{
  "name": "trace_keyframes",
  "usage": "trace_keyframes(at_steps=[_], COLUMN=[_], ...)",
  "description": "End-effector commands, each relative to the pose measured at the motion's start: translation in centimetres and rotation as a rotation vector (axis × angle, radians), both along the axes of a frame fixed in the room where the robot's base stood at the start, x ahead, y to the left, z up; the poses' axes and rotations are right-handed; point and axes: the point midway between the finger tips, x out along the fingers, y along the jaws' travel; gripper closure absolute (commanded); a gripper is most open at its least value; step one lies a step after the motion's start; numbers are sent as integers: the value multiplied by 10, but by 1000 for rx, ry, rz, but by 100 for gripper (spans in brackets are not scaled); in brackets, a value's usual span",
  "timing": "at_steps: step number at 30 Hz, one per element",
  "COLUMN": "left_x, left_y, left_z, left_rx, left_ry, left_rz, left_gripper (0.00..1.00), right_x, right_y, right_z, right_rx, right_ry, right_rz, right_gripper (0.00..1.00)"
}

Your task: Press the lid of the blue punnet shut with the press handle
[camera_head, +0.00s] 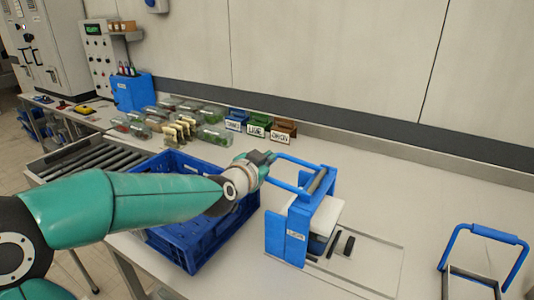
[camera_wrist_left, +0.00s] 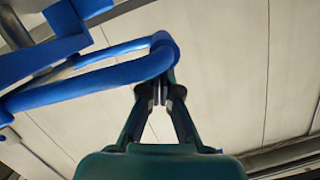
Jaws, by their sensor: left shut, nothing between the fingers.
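My left gripper (camera_head: 262,158) is at the far end of this loop. In the left wrist view the gripper (camera_wrist_left: 160,92) has its fingers together at the rounded end of the handle (camera_wrist_left: 100,80), with nothing held between them. Whether they touch the handle I cannot tell. I cannot make out the blue punnet or its lid for certain; the press hides the space under the plate.
A blue crate (camera_head: 178,250) stands left of the press, partly behind my left arm. Several clear punnets (camera_head: 213,137) and small labelled bins (camera_head: 257,127) stand at the back. A metal tray with a blue handle (camera_head: 487,231) is at the right. The back right tabletop is clear.

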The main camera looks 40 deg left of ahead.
Motion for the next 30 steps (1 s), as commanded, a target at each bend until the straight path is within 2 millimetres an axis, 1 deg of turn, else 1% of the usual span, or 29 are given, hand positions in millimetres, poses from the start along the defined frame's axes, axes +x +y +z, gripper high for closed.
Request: trace_keyframes(at_steps=[1, 2, 3, 4, 9, 12, 15, 21, 30], left_x=[0, -5, -17, -25, -61, -77, -88, -97, -97], left_y=[-2, -4, -6, -7, -14, -17, -19, -20, -20], left_z=[20, 19, 17, 18, 30, 34, 37, 38, 38], left_rx=[2, 4, 5, 5, 6, 6, 7, 7, 8], left_ry=[-5, -10, -12, -14, -16, -16, -15, -15, -16], left_rz=[0, 1, 1, 0, 5, 5, 5, 6, 7], left_gripper=[100, 100, 100, 100, 100, 100, 100, 100, 100], right_x=[0, 0, 0, 0, 0, 0, 0, 0, 0], right_y=[0, 0, 0, 0, 0, 0, 0, 0, 0], right_z=[19, 15, 9, 7, 11, 12, 14, 15, 15], right_rx=[0, 0, 0, 0, 0, 0, 0, 0, 0], right_ry=[0, -1, -1, -1, 0, 0, 0, 0, 0], right_rz=[0, 0, 0, 0, 0, 0, 0, 0, 0], right_gripper=[71, 71, 71, 71, 71, 71, 71, 71, 71])
